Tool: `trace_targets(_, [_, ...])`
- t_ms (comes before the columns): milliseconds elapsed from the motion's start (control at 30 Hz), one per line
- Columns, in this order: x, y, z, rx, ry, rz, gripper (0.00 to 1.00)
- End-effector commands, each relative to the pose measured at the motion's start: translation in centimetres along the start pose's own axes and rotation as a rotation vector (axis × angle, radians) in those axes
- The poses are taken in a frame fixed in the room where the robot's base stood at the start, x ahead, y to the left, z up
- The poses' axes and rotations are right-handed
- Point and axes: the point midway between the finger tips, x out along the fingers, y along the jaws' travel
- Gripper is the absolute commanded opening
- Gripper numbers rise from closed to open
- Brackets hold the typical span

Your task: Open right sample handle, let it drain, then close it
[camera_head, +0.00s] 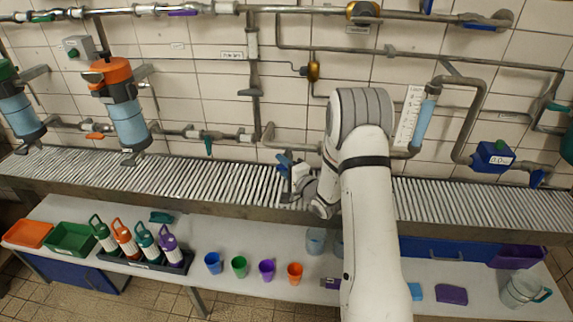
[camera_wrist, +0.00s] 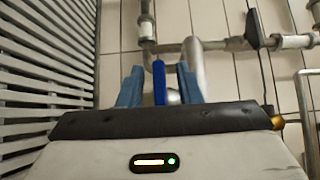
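A blue handle (camera_wrist: 159,83) on a grey pipe shows in the wrist view, standing between the two blue fingers of my gripper (camera_wrist: 160,86). A gap shows on each side of the handle, so my gripper is open around it and not clamped. In the head view my gripper (camera_head: 287,168) is at the wall pipe just above the slatted grating; my arm hides part of that area, and the handle cannot be told apart from the blue fingers there. I cannot see any liquid flowing.
The slatted grating (camera_head: 110,170) runs along the wall below the pipes. A teal handle (camera_head: 208,145) hangs from the pipe to the left. Below, the white table (camera_head: 220,236) carries several coloured cups, bottles in a rack and a clear jug (camera_head: 522,290). A blue valve box (camera_head: 493,157) is at right.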

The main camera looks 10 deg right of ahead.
Motion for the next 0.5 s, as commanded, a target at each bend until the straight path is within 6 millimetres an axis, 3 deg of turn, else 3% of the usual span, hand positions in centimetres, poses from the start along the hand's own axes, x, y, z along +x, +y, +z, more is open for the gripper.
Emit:
trace_targets(200, [0.05,0.02,0.02,0.000,0.000,0.000,0.32])
trace_targets(500, [0.04,-0.01,0.02,0.000,0.000,0.000,0.08])
